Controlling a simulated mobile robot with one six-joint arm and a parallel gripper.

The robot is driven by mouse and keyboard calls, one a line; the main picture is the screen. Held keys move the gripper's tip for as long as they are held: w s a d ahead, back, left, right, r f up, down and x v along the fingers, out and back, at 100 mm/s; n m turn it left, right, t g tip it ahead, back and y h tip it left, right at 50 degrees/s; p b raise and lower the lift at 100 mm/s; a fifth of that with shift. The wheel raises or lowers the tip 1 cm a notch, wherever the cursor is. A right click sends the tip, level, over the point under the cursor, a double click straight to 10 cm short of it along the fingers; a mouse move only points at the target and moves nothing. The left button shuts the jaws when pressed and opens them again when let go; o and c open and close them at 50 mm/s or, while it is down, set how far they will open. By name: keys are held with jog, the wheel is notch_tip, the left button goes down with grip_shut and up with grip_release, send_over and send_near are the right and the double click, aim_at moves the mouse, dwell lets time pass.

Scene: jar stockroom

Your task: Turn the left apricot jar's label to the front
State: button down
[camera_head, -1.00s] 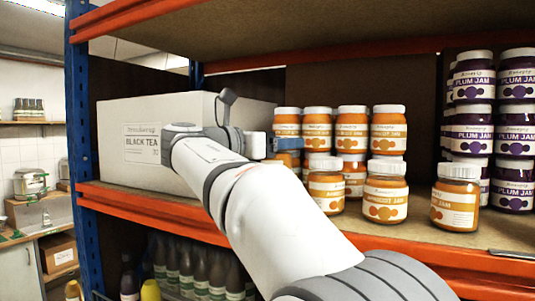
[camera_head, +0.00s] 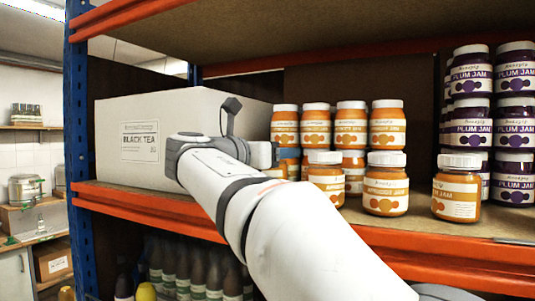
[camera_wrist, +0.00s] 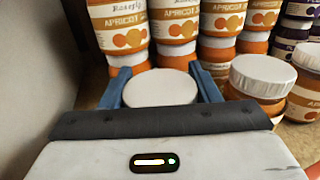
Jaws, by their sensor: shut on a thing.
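My gripper (camera_wrist: 160,86) has its two blue fingers on either side of a jar with a white lid (camera_wrist: 160,88), shut on it. In the head view the gripper (camera_head: 282,154) is low in front of the apricot stacks, and my arm hides most of the held jar. I see its lid from above; its label is out of sight. To its right, single apricot jars stand in front: one (camera_head: 325,180), a second (camera_head: 386,186) and a third (camera_head: 457,190), whose label is turned partly aside. One shows in the wrist view (camera_wrist: 262,78), close by.
Stacked apricot jars (camera_head: 352,128) stand close behind the gripper. Plum jam stacks (camera_head: 514,130) are at the right. A large white Black Tea box (camera_head: 140,140) is at the left. The orange shelf edge (camera_head: 420,255) runs in front, with bottles (camera_head: 190,270) below.

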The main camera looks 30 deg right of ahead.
jog(key=shift+s+r, duration=0.1)
jog(key=shift+s, duration=0.05)
jog(key=shift+f, duration=0.25)
dwell(0.4)
jog(key=shift+c, duration=2.1)
grip_release()
jog(key=shift+f, duration=0.1)
jog(key=shift+a, duration=0.25)
jog(key=b+v, duration=0.1)
jog(key=v, duration=0.6)
jog(key=shift+s+a, duration=0.15)
